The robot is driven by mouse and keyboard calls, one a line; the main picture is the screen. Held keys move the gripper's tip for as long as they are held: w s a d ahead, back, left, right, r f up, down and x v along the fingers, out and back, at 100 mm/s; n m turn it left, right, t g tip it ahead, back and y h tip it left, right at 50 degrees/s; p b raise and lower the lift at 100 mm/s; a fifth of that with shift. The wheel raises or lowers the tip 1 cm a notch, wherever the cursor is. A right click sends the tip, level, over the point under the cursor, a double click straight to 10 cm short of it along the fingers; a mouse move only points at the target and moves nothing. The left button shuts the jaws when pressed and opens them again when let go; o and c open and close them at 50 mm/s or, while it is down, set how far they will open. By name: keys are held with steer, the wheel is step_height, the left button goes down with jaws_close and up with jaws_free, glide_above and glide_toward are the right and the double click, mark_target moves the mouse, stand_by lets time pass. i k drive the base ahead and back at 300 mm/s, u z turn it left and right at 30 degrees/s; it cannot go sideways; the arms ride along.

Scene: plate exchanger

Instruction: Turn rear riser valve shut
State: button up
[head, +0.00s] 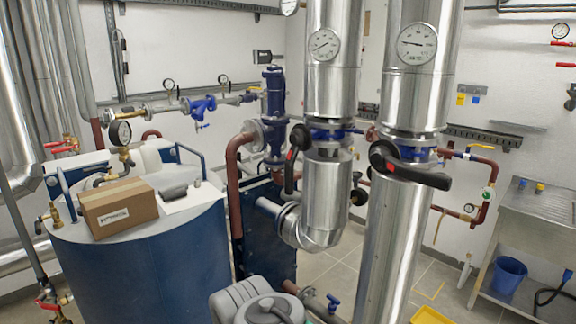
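Two shiny metal-clad risers stand in the middle. The left riser (334,85) looks farther back, so I take it as the rear one. Its blue valve (328,137) sits below the dial gauge. The valve's black lever (290,172), with a red mark near its hub, hangs down on the left side, roughly along the pipe. The right, nearer riser (394,240) has a similar valve. Its black lever (418,176) points right, across the pipe. No gripper fingers show in the head view, and nothing touches either lever.
A blue tank (150,262) with a cardboard box (118,208) on top stands at left. Grey rounded shapes (262,305) fill the bottom centre. A steel sink bench (540,225) is at right.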

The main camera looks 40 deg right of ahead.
mark_target(298, 138)
steer(key=z, duration=1.25)
steer(key=k, duration=0.3)
steer(key=u, duration=1.25)
steer(key=i, duration=0.8)
steer(key=u, duration=0.05)
